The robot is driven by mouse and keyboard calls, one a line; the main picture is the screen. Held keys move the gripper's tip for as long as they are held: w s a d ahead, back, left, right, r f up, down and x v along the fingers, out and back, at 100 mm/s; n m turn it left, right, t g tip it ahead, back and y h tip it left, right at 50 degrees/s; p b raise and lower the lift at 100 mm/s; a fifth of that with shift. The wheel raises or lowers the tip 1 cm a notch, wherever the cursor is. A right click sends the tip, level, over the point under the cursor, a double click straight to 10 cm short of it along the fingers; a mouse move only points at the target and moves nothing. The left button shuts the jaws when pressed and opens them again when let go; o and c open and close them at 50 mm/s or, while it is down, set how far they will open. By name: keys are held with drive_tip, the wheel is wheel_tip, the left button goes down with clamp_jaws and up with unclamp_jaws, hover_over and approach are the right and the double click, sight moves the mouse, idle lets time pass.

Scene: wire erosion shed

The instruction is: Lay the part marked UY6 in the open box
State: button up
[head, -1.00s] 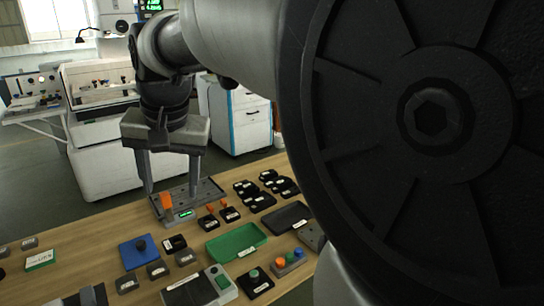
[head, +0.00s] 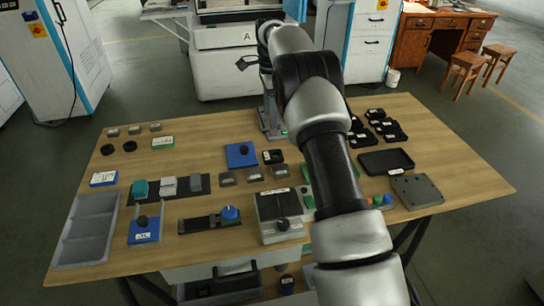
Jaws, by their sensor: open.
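No label can be read as UY6, so I cannot tell which part carries it. Candidates are small labelled parts: several black ones (head: 385,127) at the back right, and grey blocks (head: 227,179) and a black block (head: 273,156) mid-table. Which container is the open box is also unclear; a grey divided tray (head: 87,230) lies open at the left and a black tray (head: 385,162) at the right. My gripper (head: 271,118) points down at the table's back edge, open, partly hidden by my arm. It is apart from the labelled blocks.
A blue plate (head: 241,154), a dark mat with blocks (head: 203,183), a blue-knobbed device (head: 230,214) and a grey device with a black knob (head: 282,215) stand on the table. My arm hides the table's right middle.

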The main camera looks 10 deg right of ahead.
drive_tip(key=b, duration=0.2)
hover_over(272, 151)
drive_tip(key=s, duration=0.2)
drive_tip(key=f, duration=1.1)
drive_tip(key=shift+a, duration=0.35)
drive_tip(key=f, duration=0.5)
drive_tip(key=shift+d+f, duration=0.1)
drive_tip(key=shift+d, duration=0.1)
drive_tip(key=shift+c, duration=0.2)
drive_tip(key=c, duration=1.3)
